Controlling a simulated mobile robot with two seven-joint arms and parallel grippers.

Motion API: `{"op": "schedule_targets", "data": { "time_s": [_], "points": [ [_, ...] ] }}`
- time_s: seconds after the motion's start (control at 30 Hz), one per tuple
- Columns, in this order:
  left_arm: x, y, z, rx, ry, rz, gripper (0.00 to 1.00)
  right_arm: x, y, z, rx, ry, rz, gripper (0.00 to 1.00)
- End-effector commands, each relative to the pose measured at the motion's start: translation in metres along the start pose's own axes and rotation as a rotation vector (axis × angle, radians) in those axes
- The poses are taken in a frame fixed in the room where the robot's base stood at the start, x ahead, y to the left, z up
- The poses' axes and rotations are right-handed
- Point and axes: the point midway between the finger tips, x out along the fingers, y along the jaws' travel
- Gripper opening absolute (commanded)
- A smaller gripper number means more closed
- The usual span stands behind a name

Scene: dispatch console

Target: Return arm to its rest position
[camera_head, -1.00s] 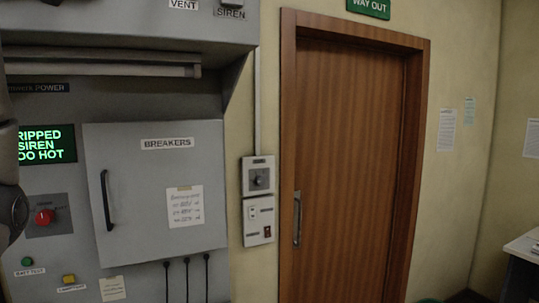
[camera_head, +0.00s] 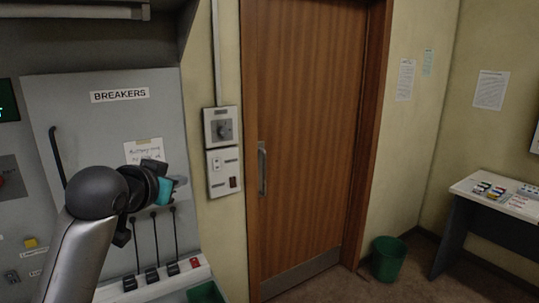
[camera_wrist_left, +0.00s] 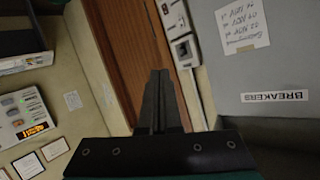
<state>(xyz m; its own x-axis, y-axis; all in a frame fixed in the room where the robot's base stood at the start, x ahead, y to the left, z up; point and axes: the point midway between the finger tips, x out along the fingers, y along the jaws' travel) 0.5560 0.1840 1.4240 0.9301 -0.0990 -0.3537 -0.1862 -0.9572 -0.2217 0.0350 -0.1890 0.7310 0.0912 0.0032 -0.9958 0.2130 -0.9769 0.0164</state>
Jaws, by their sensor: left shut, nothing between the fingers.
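My left arm comes in from the lower left in the head view, in front of the grey console. My left gripper (camera_head: 180,181) is at its end, in front of the lower part of the breaker cabinet (camera_head: 106,118) and left of the wall switch boxes. In the left wrist view the gripper's two dark fingers (camera_wrist_left: 158,85) lie together, shut with nothing between them. They point toward the brown door (camera_wrist_left: 125,40). The breaker cabinet door is shut, and a handwritten note on it is partly hidden behind my gripper. My right gripper is not in view.
A brown door (camera_head: 302,130) with a metal handle stands right of the console. Two switch boxes (camera_head: 221,127) hang on the wall between them. A green bin (camera_head: 387,258) and a desk (camera_head: 458,225) stand at right. The floor before the door looks clear.

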Motion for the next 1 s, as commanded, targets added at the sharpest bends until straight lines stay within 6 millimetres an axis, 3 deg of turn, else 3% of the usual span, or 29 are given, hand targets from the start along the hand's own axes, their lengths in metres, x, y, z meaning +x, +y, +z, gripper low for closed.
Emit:
{"op": "schedule_targets", "data": {
  "time_s": [0.03, 0.27, 0.47, 0.6, 0.8, 1.0],
  "points": [
    [0.002, 0.013, 0.031, -0.007, -0.051, 0.016, 0.00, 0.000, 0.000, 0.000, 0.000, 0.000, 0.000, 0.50],
    [-0.010, 0.059, 0.148, -0.036, -0.257, 0.061, 0.00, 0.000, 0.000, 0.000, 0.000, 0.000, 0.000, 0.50],
    [-0.045, 0.095, 0.240, -0.068, -0.437, 0.093, 0.00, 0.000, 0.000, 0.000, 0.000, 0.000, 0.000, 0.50],
    [-0.082, 0.118, 0.298, -0.093, -0.564, 0.110, 0.00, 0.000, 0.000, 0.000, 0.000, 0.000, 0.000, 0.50],
    [-0.137, 0.141, 0.358, -0.124, -0.725, 0.121, 0.00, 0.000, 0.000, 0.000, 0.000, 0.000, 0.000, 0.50],
    [-0.184, 0.156, 0.395, -0.147, -0.845, 0.126, 0.00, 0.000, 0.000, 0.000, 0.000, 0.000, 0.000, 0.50]
  ]
}}
